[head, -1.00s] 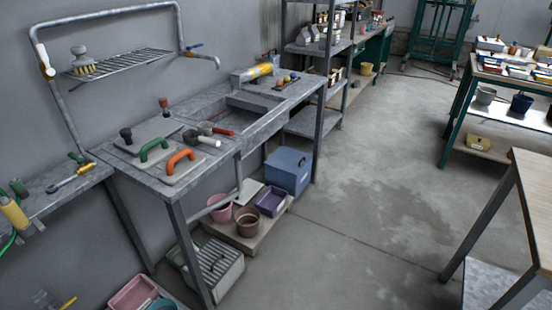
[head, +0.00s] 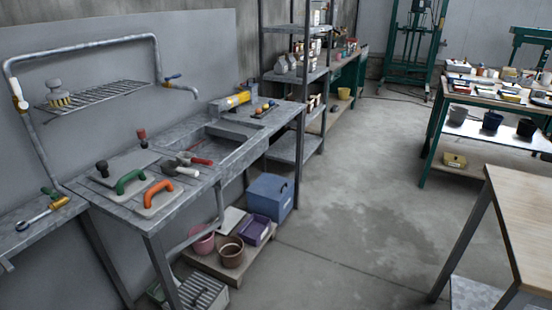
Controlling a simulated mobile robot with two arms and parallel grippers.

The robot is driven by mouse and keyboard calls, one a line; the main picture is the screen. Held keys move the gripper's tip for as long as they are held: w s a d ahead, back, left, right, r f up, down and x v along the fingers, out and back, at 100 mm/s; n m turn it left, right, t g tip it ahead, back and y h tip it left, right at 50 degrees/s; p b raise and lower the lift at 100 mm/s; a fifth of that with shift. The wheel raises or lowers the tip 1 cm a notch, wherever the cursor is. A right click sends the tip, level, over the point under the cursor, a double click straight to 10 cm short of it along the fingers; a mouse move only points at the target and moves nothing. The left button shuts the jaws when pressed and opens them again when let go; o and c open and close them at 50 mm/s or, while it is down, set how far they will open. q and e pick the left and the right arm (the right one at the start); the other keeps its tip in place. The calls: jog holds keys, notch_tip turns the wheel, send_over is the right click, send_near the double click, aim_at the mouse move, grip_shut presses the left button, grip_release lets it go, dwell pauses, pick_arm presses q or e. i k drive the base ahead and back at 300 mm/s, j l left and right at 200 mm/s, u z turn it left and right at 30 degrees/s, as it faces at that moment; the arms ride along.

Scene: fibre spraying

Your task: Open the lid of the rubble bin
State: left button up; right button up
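Neither of my grippers is in view. No thing is clearly marked as the rubble bin. A blue box (head: 270,198) with what looks like a closed lid stands on a low platform under the sink bench. A light grey box with a ribbed top (head: 206,293) sits on the floor at the bottom, cut by the lower edge. I cannot tell which of these, if either, is the rubble bin.
The grey sink bench (head: 150,226) bears trowels and floats. A purple crate (head: 256,229), a pink bucket (head: 201,243) and a brown pot (head: 231,253) stand below it. A wooden-topped table (head: 525,210) is at right. Open concrete floor (head: 350,190) lies between.

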aim_at(268, 186)
jog(key=i+l+z, duration=0.35)
jog(key=i, duration=0.4)
jog(key=i+j+z, duration=0.1)
jog(key=i+z, duration=0.2)
jog(key=i, duration=0.45)
jog(key=i+u, duration=0.2)
jog(key=i, duration=0.25)
jog(key=i+l+u, duration=0.25)
jog(key=i, duration=0.2)
jog(key=i+l+u, duration=0.2)
jog(key=i, duration=0.2)
jog(key=i+l+u, duration=0.25)
jog(key=i, duration=0.15)
jog(key=i+l+u, duration=0.8)
jog(key=l+u, duration=0.15)
jog(key=i+l+u, duration=0.15)
jog(key=l+u, duration=0.15)
jog(key=l, duration=0.2)
